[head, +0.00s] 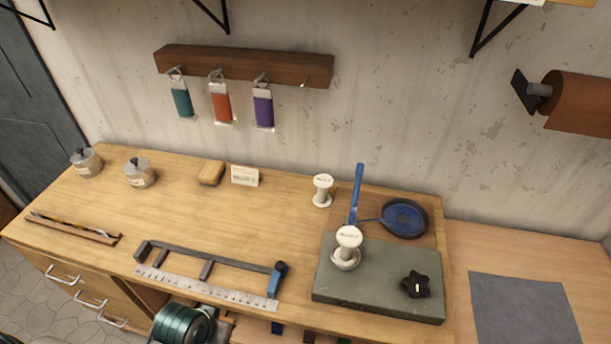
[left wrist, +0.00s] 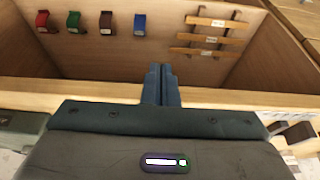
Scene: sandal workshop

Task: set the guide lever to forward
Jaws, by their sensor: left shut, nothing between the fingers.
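A dark metal guide frame (head: 207,258) lies along the front of the wooden bench in the head view, behind a pale ruler (head: 205,287). A small blue piece with a dark knob (head: 280,269) sits at its right end and looks like a lever; its setting cannot be told. A tall blue bar (head: 357,190) stands farther back, behind the grey-green block (head: 376,293). My left gripper (left wrist: 161,72) shows only in the left wrist view, shut and empty, in front of a wooden compartment. My right gripper is in neither view.
The block carries a white-topped post (head: 348,240) and a black star knob (head: 416,285). A blue round dish (head: 405,218) lies behind it. The bench middle is clear. Coloured pieces (left wrist: 106,22) line the compartment.

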